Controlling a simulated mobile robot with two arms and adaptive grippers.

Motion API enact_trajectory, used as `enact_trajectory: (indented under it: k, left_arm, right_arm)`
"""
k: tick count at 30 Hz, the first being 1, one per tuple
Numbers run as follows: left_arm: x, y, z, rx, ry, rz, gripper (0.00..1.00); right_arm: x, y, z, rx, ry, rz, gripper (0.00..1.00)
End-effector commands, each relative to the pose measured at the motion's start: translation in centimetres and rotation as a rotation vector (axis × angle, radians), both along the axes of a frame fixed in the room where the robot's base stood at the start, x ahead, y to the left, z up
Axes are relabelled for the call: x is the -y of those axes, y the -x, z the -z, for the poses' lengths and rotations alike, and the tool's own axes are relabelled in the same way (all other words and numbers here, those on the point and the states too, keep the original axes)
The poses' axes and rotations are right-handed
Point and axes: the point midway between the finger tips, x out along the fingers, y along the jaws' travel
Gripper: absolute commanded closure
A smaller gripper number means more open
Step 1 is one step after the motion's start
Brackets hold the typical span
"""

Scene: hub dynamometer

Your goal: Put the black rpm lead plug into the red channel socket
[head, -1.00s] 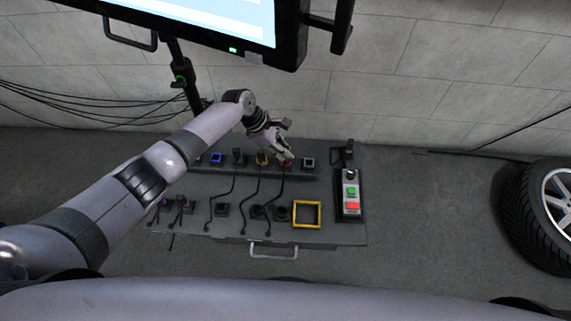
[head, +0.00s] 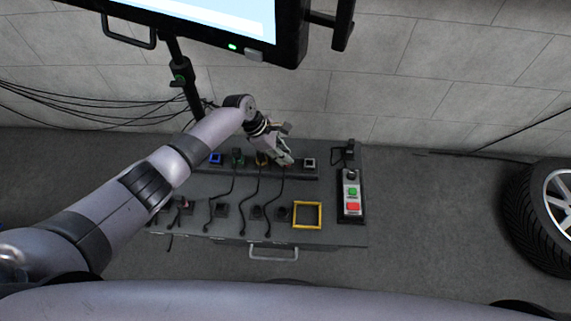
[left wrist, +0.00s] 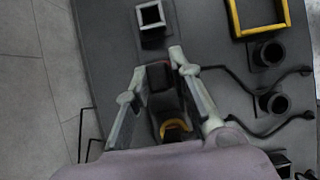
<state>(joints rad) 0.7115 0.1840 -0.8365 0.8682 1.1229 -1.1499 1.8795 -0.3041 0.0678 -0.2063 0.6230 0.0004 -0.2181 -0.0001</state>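The red channel socket (left wrist: 158,72) shows as a red rim between my left fingertips in the left wrist view. My left gripper hides it in the head view. My left gripper (head: 288,160) is low over the rear socket row, at the red socket; its fingers (left wrist: 160,72) stand apart around a dark body (left wrist: 164,100), perhaps the black plug. I cannot tell whether they press on it or how deep it sits. A black lead (head: 277,195) runs from the gripper toward the panel's front. My right gripper is not in view.
Beside the red socket are the yellow socket (left wrist: 175,127) and a white-rimmed socket (head: 309,162). The blue socket (head: 215,158) and green socket (head: 238,160) are further left. A yellow frame (head: 307,228) and a red-and-green button box (head: 351,192) are to the right. A monitor hangs above.

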Motion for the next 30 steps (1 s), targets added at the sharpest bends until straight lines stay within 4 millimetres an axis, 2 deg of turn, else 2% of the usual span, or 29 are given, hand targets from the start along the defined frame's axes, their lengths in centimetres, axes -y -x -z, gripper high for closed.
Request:
enact_trajectory:
  k: [7, 13, 16, 18, 23, 30]
  left_arm:
    - [0.0, 0.0, 0.1, 0.0, 0.0, 0.0, 0.61]
    - [0.0, 0.0, 0.0, 0.0, 0.0, 0.0, 0.61]
    - [-0.1, 0.0, 0.0, 0.0, -0.001, -0.001, 0.61]
    - [-0.2, 0.0, -0.2, 0.0, 0.0, -0.001, 0.61]
    - [-1.0, -0.1, -1.7, 0.001, 0.001, 0.0, 0.61]
    - [-2.9, 0.0, -4.9, 0.002, -0.001, -0.001, 0.61]
  right_arm:
    - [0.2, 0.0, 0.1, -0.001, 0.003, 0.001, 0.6]
    - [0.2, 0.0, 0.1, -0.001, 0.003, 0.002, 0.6]
    - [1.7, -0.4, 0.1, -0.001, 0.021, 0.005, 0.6]
    - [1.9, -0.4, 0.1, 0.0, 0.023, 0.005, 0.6]
    - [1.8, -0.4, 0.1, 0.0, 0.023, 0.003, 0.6]
    - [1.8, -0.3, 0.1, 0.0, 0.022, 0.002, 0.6]
